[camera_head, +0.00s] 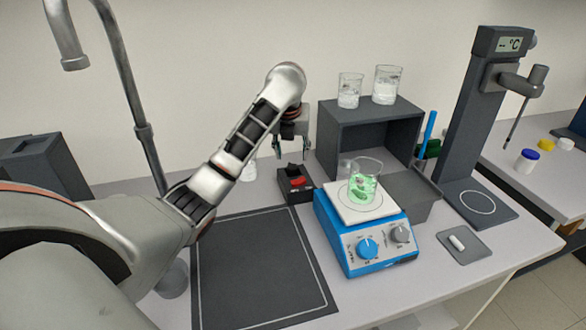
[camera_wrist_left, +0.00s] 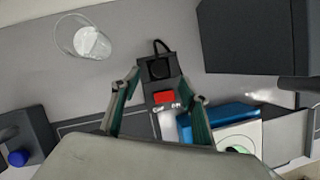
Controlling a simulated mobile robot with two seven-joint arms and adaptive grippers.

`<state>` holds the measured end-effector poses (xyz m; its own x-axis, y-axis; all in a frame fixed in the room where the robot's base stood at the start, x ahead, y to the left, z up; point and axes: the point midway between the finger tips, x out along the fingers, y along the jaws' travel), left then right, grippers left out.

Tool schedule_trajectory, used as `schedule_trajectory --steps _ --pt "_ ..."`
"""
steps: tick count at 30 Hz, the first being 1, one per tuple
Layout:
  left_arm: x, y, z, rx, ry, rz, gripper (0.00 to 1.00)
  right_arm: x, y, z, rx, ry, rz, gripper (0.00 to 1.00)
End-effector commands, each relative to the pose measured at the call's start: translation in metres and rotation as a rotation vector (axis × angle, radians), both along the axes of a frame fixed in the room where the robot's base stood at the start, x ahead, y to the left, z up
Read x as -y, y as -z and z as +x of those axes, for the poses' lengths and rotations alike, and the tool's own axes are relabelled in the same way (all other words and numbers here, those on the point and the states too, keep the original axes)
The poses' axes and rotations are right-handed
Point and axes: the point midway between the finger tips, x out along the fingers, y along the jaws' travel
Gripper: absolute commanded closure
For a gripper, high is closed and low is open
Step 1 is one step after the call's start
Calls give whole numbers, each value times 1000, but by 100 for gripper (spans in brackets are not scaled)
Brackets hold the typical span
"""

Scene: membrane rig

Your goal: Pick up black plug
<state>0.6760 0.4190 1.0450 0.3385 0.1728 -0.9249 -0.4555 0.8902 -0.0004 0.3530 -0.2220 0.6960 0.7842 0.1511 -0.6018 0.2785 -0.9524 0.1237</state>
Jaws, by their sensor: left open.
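The black plug (camera_wrist_left: 159,67) sits at the far end of a dark socket box with a red switch (camera_wrist_left: 164,97) in the left wrist view, and a thin black cable loops from it. In the head view the socket box (camera_head: 296,191) stands on the table left of the blue hotplate; the plug is too small and dark there to make out surely. My left gripper (camera_head: 292,148) is above the socket box. In the left wrist view its two fingers (camera_wrist_left: 166,88) are apart on either side of the box, with nothing held. My right gripper does not show.
The blue hotplate (camera_head: 379,250) with a beaker of green contents (camera_head: 363,185) stands just right of the box. A dark shelf (camera_head: 345,125) bearing two beakers is behind. A glass (camera_wrist_left: 88,42) lies or stands left of the plug. The dark mat (camera_head: 255,275) is clear.

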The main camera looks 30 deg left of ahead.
Motion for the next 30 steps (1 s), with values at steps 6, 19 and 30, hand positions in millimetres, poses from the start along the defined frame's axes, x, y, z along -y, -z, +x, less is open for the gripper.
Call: schedule_trajectory --steps 6,19,30 --pt "-2 14 5 1 1 1 55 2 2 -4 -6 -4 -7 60" --pt "-10 59 19 1 1 2 55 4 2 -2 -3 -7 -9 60" --pt "-10 60 20 2 1 2 89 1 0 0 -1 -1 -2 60"
